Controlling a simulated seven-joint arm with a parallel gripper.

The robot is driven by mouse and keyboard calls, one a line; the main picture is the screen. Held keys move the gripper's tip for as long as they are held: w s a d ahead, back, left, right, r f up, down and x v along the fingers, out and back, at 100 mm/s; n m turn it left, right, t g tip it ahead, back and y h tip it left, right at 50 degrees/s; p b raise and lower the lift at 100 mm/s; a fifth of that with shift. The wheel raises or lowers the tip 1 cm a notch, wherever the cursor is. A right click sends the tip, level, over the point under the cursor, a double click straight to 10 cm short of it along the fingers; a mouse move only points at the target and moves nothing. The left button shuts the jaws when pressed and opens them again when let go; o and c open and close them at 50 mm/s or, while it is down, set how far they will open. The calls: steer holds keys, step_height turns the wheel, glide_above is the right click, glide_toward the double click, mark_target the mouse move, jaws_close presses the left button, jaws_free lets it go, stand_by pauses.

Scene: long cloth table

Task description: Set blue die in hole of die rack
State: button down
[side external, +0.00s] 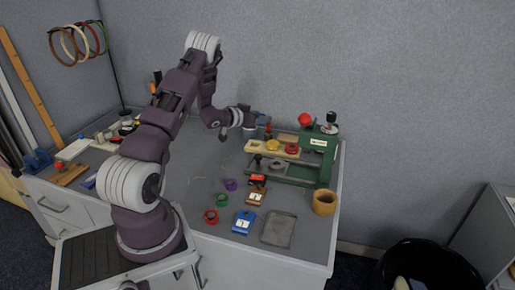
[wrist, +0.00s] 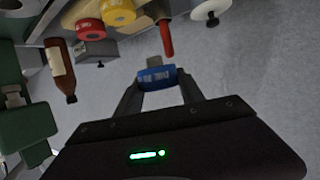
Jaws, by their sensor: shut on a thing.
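My gripper (wrist: 157,88) is shut on the blue die (wrist: 156,77), with a finger on each side of it and light lettering on the die's face. In the side view my gripper (side external: 268,127) is beside the green press, just behind the die rack; the die is small and hard to make out there. The die rack (side external: 256,147) is a light wooden board holding a yellow die (side external: 273,145) and a red die (side external: 291,149). The yellow die (wrist: 118,12) and red die (wrist: 89,29) also show in the wrist view. The empty hole is not clear.
The green press (side external: 326,150) with a red knob (side external: 305,119) stands right of the rack. In front are red, green and purple rings, a blue block (side external: 243,222), a grey cloth (side external: 279,230) and a wooden cup (side external: 325,202). A red rod (wrist: 165,38) is near the held die.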

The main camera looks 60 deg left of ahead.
steer(key=a+f, duration=0.1)
steer(key=f, duration=0.5)
steer(key=a+f, duration=0.1)
steer(key=f, duration=0.3)
steer(key=shift+s+a, duration=0.3)
steer(key=shift+f, duration=0.1)
steer(key=shift+f, duration=0.4)
steer(key=c, duration=1)
jaws_free()
